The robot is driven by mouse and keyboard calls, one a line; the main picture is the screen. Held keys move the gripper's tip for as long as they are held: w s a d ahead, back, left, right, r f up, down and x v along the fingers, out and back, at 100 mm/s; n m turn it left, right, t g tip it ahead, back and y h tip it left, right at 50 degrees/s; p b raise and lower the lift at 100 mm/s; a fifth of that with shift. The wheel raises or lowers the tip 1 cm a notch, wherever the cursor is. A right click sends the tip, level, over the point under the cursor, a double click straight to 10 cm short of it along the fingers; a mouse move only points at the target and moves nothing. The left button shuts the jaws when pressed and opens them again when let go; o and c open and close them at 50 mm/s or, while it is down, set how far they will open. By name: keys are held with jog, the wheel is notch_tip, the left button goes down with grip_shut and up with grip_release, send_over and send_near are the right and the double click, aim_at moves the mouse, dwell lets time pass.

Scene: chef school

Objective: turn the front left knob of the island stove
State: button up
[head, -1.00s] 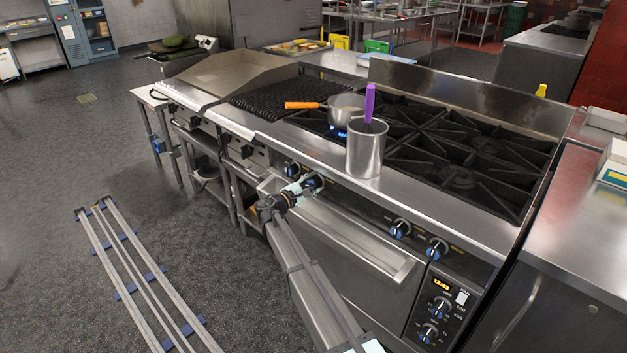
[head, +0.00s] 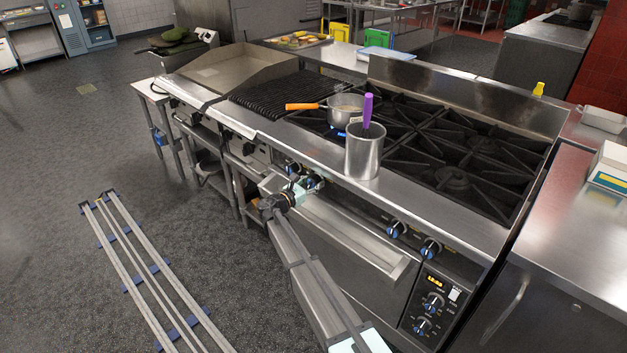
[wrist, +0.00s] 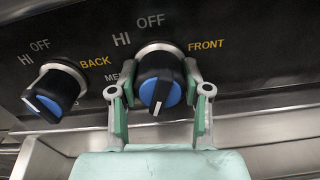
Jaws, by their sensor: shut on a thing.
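The front left knob (wrist: 160,82) is black with a blue face, under the OFF and HI marks and beside the yellow FRONT label in the wrist view. Its white line points down, away from OFF. My gripper (wrist: 160,98) is shut on this knob, one finger on each side. In the head view my gripper (head: 300,187) is at the left end of the panel of the island stove (head: 330,160), and the knob is partly hidden there. The similar knob marked BACK (wrist: 52,92) is just to the left, clear of the fingers.
A small pot (head: 345,107) with an orange handle sits over a blue flame. A metal canister (head: 364,155) with a purple-handled utensil stands on the stove's front ledge. The oven handle (head: 350,240) runs below the knobs. Floor rails (head: 140,265) lie at the left.

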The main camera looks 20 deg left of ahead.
jog(key=shift+w+r, duration=0.1)
dwell(0.5)
jog(key=o, duration=1.2)
jog(key=shift+c, duration=0.2)
jog(key=v, duration=1.2)
